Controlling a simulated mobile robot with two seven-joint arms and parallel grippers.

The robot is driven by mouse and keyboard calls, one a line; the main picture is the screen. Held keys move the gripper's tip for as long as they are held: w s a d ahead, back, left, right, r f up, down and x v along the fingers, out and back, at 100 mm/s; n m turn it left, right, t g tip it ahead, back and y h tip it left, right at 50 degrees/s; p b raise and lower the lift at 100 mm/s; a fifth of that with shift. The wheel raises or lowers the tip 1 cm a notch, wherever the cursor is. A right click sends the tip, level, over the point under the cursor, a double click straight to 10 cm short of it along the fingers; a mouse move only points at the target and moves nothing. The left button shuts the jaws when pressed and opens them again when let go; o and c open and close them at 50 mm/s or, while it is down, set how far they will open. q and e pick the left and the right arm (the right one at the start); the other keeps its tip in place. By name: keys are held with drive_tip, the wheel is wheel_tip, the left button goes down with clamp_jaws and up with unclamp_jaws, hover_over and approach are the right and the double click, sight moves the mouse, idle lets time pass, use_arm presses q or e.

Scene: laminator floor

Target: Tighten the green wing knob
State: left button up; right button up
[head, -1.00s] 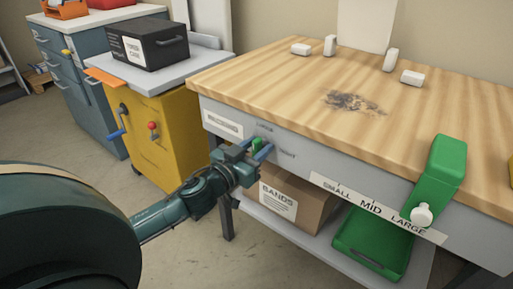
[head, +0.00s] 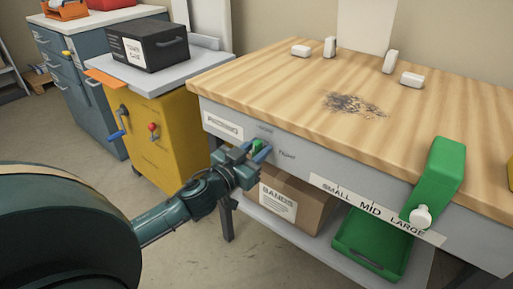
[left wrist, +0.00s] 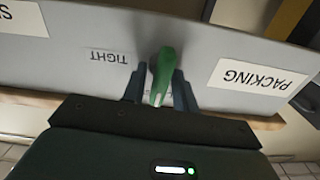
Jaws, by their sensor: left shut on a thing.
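The green wing knob (head: 257,145) is on the grey front panel of the wooden-topped bench, between the PACKING label and the TIGHT label (head: 287,154). In the left wrist view the knob (left wrist: 163,76) stands between the two fingers, its long wing pointing toward the palm. My left gripper (head: 259,152) is shut on the knob, one finger on each side. The fingers partly hide the knob in the head view. The TIGHT label (left wrist: 108,57) appears upside down beside the fingers in the left wrist view. My right gripper is not in view.
The bench top (head: 300,85) carries several white blocks and a dark patch of scraps. A green lever (head: 440,175) with a white knob hangs over the front edge by the SMALL MID LARGE scale. Below are a BANDS box (head: 290,200) and a green tray (head: 342,243). A yellow cabinet (head: 180,125) stands left.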

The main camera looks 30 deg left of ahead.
use_arm(q)
drive_tip(key=m+p, duration=0.1)
drive_tip(key=m, duration=0.2)
drive_tip(key=shift+r+p, duration=0.1)
drive_tip(key=shift+p, duration=0.3)
drive_tip(key=m+p, duration=0.1)
drive_tip(key=m, duration=0.1)
drive_tip(key=m+p, duration=0.1)
drive_tip(key=m, duration=0.1)
drive_tip(key=shift+d+m, duration=0.2)
drive_tip(key=shift+m, duration=0.1)
drive_tip(key=m, duration=0.2)
drive_tip(key=m+p, duration=0.1)
drive_tip(key=m, duration=0.2)
drive_tip(key=shift+f+m, duration=0.25)
drive_tip(key=shift+m, duration=0.05)
drive_tip(key=m, duration=0.2)
drive_tip(key=shift+d+f+m+p, duration=0.1)
drive_tip(key=shift+m+p, duration=0.3)
drive_tip(key=shift+m, duration=0.6)
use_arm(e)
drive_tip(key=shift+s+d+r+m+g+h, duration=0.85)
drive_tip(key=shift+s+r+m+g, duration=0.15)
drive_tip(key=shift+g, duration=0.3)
use_arm(q)
drive_tip(key=shift+f, duration=0.1)
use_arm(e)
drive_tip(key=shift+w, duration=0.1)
